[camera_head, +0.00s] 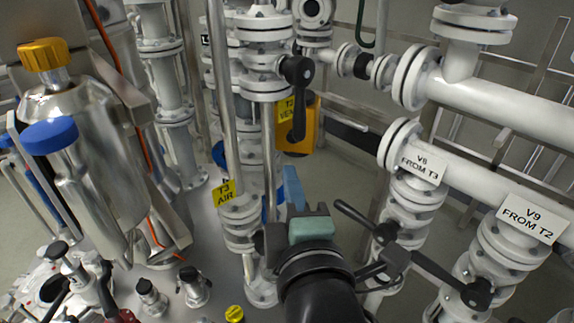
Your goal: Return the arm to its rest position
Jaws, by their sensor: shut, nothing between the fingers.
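My arm rises black from the bottom edge, right of centre. It ends in my gripper (312,228), a blocky end with a teal face. The gripper is shut, with nothing seen held in it. It is among the white pipes, between the pipe marked T3 AIR (228,193) and the valve marked V8 FROM T3 (423,167). From this one view I cannot tell whether it touches any of them. A blue part (293,188) shows just beyond the gripper; I cannot tell what it belongs to. My arm hides part of the pipework behind it.
Black valve levers (435,272) stick out close to the right of my gripper. A valve marked V9 FROM T2 (531,219) is at the right. A black handle (299,95) hangs above. A steel tank (85,160) stands at the left. Small fittings (194,287) stand low left.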

